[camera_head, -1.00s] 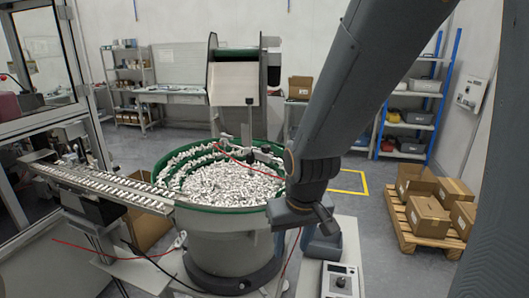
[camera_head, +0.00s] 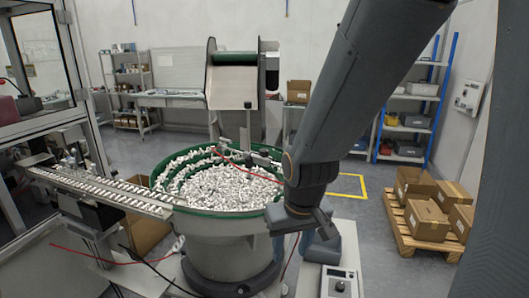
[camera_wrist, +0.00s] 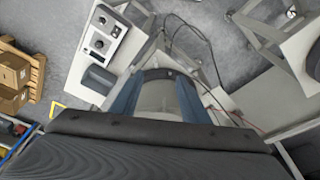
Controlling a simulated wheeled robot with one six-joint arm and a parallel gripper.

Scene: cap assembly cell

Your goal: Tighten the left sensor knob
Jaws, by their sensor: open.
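The left sensor knob cannot be made out for certain in either view. A dark sensor-like fitting (camera_head: 262,157) sits at the back right rim of the green-edged feeder bowl (camera_head: 196,209). My gripper hangs at the end of my arm at the bowl's right side in the head view, its fingers mostly hidden by my wrist. In the wrist view my gripper (camera_wrist: 158,98) is open, with two blue fingers apart. Nothing is held between them. The pale grey round body behind them appears to be part of the feeder.
A linear track (camera_head: 105,187) runs left from the bowl. A hopper (camera_head: 232,80) stands behind it. A control box (camera_head: 340,283) lies on the bench at the right, also in the wrist view (camera_wrist: 103,36). Boxes on a pallet (camera_head: 425,248) stand at right. Cables hang near the bench.

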